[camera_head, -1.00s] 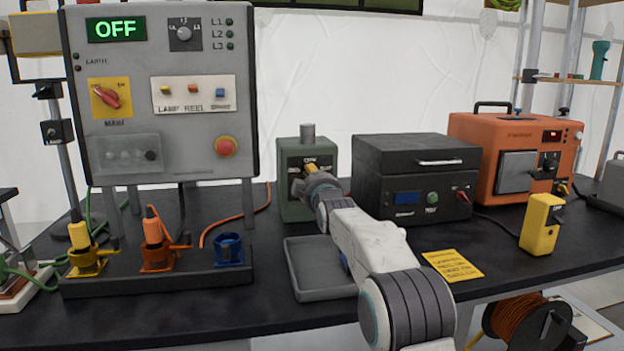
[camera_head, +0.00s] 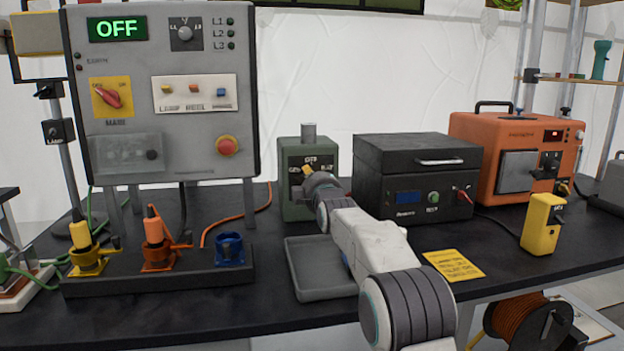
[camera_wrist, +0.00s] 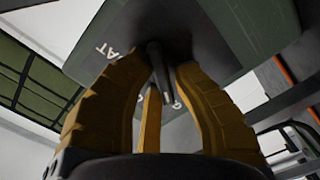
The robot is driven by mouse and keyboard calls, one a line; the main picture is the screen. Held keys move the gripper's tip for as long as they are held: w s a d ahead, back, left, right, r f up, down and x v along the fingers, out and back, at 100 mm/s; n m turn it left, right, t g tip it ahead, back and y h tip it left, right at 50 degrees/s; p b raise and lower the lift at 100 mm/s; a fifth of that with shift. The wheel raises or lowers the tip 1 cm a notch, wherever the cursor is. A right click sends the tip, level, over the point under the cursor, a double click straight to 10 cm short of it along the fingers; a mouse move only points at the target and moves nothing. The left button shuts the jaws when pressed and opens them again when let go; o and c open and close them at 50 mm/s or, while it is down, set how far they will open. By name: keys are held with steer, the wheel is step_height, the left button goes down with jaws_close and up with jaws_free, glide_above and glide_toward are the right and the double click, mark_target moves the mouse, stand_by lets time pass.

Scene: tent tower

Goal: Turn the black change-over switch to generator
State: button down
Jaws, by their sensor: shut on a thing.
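The green switch box (camera_head: 292,208) stands on the black bench, with a dark plate on its front. The plate reads OFF at the top and what looks like GEN at the left. My gripper (camera_head: 308,171) is at this plate and covers most of the switch in the head view. In the wrist view, my gripper's yellow fingers (camera_wrist: 158,78) close around the black change-over switch handle (camera_wrist: 155,55). White letters AT show on the plate (camera_wrist: 185,25) left of the fingers. The handle's exact pointing direction cannot be told.
A grey tray (camera_head: 318,290) lies below my arm. A black case (camera_head: 418,170) stands right of the switch box, with an orange unit (camera_head: 513,150) beyond. A grey control panel (camera_head: 205,140) showing OFF and a socket strip (camera_head: 200,285) are at the left.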

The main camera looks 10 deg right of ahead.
steer(key=shift+r, duration=0.5)
steer(key=c, duration=1.4)
jaws_free()
steer(key=shift+o, duration=1.4)
steer(key=shift+f, duration=0.25)
steer(key=shift+f, duration=0.1)
steer(key=s, duration=1.2)
